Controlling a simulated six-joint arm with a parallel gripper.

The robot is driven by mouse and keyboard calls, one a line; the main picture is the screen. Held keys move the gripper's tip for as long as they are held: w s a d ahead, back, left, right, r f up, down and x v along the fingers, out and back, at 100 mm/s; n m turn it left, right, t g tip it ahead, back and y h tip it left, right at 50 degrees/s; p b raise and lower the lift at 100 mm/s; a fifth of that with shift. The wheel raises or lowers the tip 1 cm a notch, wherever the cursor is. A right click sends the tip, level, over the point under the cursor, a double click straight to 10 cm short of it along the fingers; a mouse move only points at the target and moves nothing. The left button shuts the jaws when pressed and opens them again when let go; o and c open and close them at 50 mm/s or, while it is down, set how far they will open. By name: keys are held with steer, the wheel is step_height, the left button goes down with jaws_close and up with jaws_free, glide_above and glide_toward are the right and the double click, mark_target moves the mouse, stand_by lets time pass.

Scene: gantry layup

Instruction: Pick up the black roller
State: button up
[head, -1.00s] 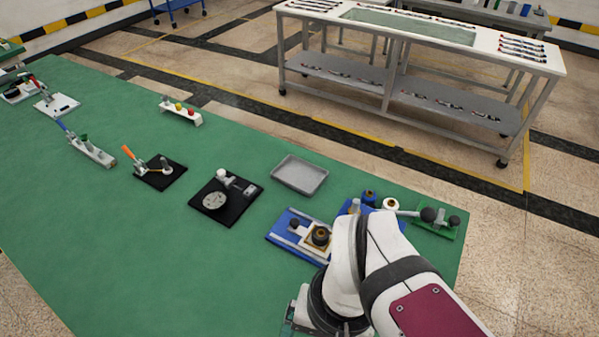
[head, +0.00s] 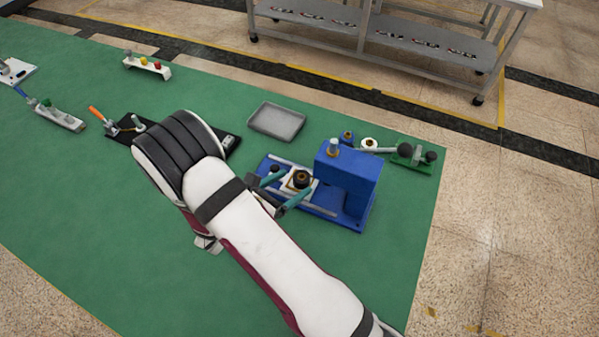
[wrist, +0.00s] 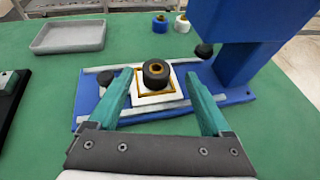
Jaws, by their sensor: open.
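The black roller (wrist: 157,72), a short black ring with a brass-coloured core, sits upright in a brass-edged square on a white block. It also shows in the head view (head: 301,178), right of my arm. The block rests on a blue base plate (wrist: 239,94) with pale rails. My gripper (wrist: 158,80) is open, with its teal fingers spread to the left and right of the roller in the wrist view. Nothing is held between them. The fingers also show in the head view, beside the fixture. I cannot tell the fingertips' height relative to the roller.
A tall blue column (head: 346,180) rises at the fixture's right, close to my gripper. A grey tray (head: 277,121) and small blue and white spools (head: 369,144) lie behind. Green table is clear in front.

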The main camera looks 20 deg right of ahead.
mark_target(305, 172)
steer(key=x, duration=0.8)
steer(key=shift+w, duration=0.25)
steer(key=shift+r, duration=0.1)
jaws_close()
